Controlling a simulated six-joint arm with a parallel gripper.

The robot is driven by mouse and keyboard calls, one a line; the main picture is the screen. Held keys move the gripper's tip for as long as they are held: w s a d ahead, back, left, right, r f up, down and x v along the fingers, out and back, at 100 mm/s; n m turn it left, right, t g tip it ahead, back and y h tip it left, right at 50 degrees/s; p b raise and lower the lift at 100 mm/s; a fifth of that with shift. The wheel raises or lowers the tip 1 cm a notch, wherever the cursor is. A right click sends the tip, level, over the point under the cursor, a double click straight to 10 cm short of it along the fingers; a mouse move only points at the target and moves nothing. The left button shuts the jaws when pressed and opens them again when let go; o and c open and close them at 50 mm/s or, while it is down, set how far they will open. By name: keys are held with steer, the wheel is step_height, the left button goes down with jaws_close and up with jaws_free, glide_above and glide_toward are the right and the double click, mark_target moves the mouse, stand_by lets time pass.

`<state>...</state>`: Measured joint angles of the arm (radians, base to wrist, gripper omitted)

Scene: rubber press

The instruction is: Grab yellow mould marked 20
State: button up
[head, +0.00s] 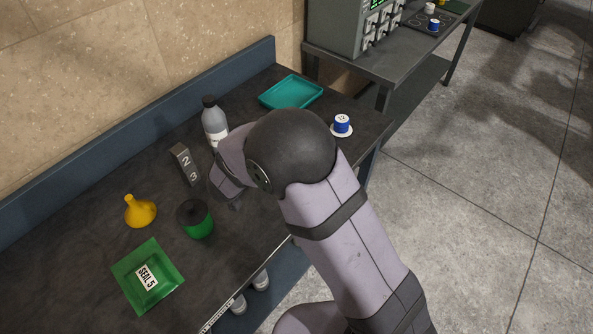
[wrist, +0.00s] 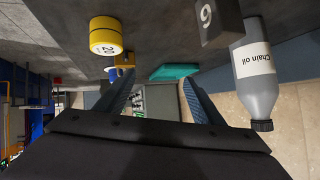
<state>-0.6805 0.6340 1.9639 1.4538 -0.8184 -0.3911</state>
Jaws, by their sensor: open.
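The yellow mould marked 20 (wrist: 107,36) shows in the wrist view at the upper left, as a short yellow cylinder with a white label. It is on the dark worktop, which appears upside down in this view. I cannot see it in the head view, where my arm covers part of the table. My gripper (wrist: 158,88) is open, with its two dark fingers apart and nothing between them. The mould lies off to the left of the fingers, apart from them. In the head view my gripper is mostly hidden by my own wrist.
A grey chain oil bottle (head: 215,124) and a grey numbered block (head: 185,165) stand close by my gripper. A teal tray (head: 291,92) and a blue-and-white mould (head: 342,124) are further back.

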steer(key=s+d+f+h, duration=0.1)
steer(key=s+h, duration=0.1)
steer(key=s+d+f+m+h, duration=0.1)
steer(key=s+f+h, duration=0.1)
steer(key=s+d+f+g+h+p, duration=0.1)
steer(key=s+f, duration=0.1)
steer(key=shift+s+d+f+m+h, duration=0.1)
steer(key=shift+s+f+m+h, duration=0.1)
steer(key=shift+s+m+h, duration=0.2)
steer(key=shift+f, duration=0.6)
steer(key=shift+p+x, duration=0.45)
steer(key=shift+x, duration=0.65)
steer(key=shift+w+d+r+p, duration=0.1)
steer(key=shift+w+d+p, duration=0.15)
steer(key=shift+p, duration=0.15)
steer(key=p+x, duration=0.2)
steer(key=x, duration=0.1)
steer(key=shift+w+r, duration=0.1)
steer(key=shift+x, duration=0.75)
steer(key=shift+a, duration=0.1)
steer(key=c, duration=1.3)
